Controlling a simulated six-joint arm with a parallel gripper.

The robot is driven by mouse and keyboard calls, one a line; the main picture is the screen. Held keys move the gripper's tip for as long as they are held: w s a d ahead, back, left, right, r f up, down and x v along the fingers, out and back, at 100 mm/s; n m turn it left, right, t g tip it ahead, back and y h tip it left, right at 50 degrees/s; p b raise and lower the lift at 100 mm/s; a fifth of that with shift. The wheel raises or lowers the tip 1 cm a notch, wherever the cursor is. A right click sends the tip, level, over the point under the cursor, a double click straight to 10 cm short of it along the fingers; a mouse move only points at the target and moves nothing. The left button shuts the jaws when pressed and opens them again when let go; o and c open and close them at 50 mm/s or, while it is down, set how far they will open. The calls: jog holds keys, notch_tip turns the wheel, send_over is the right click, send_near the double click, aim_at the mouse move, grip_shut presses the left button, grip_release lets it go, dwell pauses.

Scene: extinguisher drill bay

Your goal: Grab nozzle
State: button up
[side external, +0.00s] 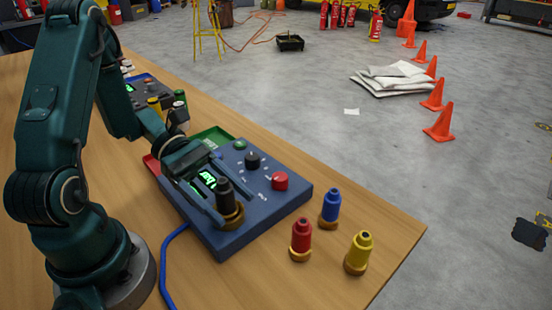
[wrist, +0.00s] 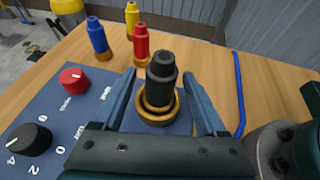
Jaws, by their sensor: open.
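A black nozzle (side external: 224,192) with a brass ring at its foot stands upright on the front corner of the blue control panel (side external: 265,212). In the wrist view the black nozzle (wrist: 161,78) is between the two fingers of my gripper (wrist: 161,88), with a visible gap on each side. My gripper (side external: 228,207) is open and low over the panel, its fingers on either side of the nozzle. A red nozzle (side external: 301,238), a blue nozzle (side external: 330,206) and a yellow nozzle (side external: 359,251) stand upright on the table beside the panel.
The panel carries a red knob (side external: 280,181), a black knob (side external: 252,160) and a lit green display. A blue cable (side external: 166,265) runs along the wooden table (side external: 290,288). More small items stand farther back on it. Orange cones (side external: 439,122) and white sacks (side external: 393,78) are on the floor.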

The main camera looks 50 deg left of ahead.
grip_shut()
jog(key=shift+r, duration=0.15)
